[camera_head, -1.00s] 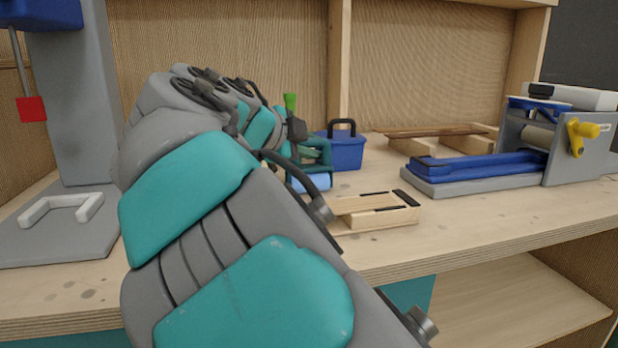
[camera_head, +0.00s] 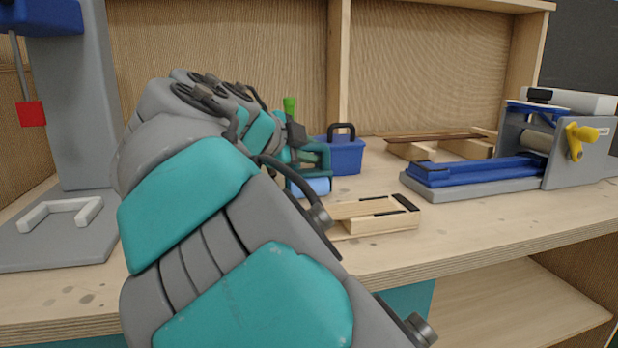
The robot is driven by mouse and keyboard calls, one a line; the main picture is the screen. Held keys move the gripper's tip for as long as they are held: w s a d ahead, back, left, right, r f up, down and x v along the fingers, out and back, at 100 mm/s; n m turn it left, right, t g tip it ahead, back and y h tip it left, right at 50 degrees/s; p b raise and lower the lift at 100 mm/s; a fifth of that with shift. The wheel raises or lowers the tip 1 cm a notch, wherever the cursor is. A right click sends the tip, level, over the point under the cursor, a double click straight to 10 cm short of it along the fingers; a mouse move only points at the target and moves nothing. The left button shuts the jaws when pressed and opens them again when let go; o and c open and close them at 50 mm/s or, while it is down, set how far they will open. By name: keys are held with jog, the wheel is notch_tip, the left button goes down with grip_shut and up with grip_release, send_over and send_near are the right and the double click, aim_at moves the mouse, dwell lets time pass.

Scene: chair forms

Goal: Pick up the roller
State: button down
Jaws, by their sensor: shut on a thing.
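The roller shows as a green handle end (camera_head: 290,105) pointing up and a light blue roll (camera_head: 317,187) lower down. My gripper (camera_head: 312,165) has teal fingers and is shut on the roller between these two parts. The roll is just behind the near wooden block. My arm hides much of the roller's middle and left side. I cannot tell whether the roll touches the table.
A wooden block (camera_head: 385,222) lies on the workbench (camera_head: 480,218) just in front of the roller. A blue box (camera_head: 347,155) with a black handle stands behind. A blue-and-grey press (camera_head: 480,170) is at right, a grey stand (camera_head: 65,235) at left.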

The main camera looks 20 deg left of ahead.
jog(key=shift+r, duration=0.15)
notch_tip(320, 180, up, 10)
jog(key=p, duration=0.1)
jog(key=shift+f, duration=0.25)
dwell(0.5)
jog(key=shift+r, duration=0.1)
dwell(0.8)
